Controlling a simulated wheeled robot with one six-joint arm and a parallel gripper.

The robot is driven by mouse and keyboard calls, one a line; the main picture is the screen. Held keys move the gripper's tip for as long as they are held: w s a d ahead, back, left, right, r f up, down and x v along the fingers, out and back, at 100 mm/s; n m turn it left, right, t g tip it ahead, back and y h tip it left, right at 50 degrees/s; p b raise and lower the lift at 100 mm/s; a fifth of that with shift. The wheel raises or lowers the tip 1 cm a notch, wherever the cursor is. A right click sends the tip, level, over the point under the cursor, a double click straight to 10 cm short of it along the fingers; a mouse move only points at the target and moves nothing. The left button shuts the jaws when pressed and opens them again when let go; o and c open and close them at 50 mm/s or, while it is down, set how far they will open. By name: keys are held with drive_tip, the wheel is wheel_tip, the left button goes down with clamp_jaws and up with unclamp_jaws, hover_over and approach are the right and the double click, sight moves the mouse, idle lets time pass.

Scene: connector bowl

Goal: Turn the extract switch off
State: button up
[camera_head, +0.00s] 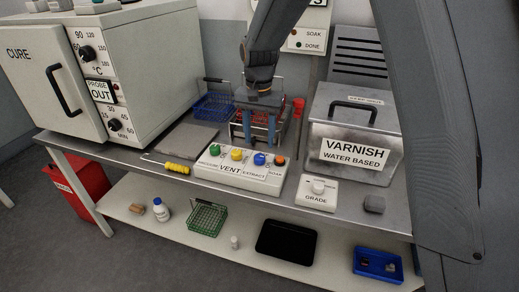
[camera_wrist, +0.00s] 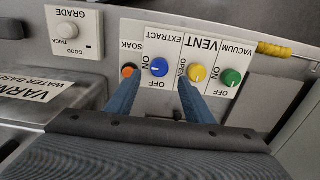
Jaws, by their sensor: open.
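The extract switch is a blue knob (camera_head: 259,159) on the white control panel (camera_head: 225,178), between a yellow and an orange knob. In the wrist view the blue knob (camera_wrist: 159,67) lies ahead of and between my fingertips. Its pale mark appears to point toward ON, with OFF printed beside it. My gripper (camera_head: 259,145) is open and empty, pointing down above the panel. Its two blue fingers also show in the wrist view (camera_wrist: 158,83), one on each side of the blue knob. I cannot tell if they touch it.
Green (camera_head: 215,150), yellow (camera_head: 237,154) and orange (camera_head: 280,160) knobs flank the switch. A wire basket (camera_head: 275,95) stands behind the panel. The varnish tank (camera_head: 350,130) and grade dial box (camera_head: 318,194) are to the right. A yellow-handled tool (camera_head: 177,168) lies left.

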sight(260, 156)
drive_tip(key=shift+f+p, duration=0.7)
drive_tip(key=shift+f, duration=2.45)
drive_tip(key=c, duration=1)
drive_tip(key=shift+c, duration=0.2)
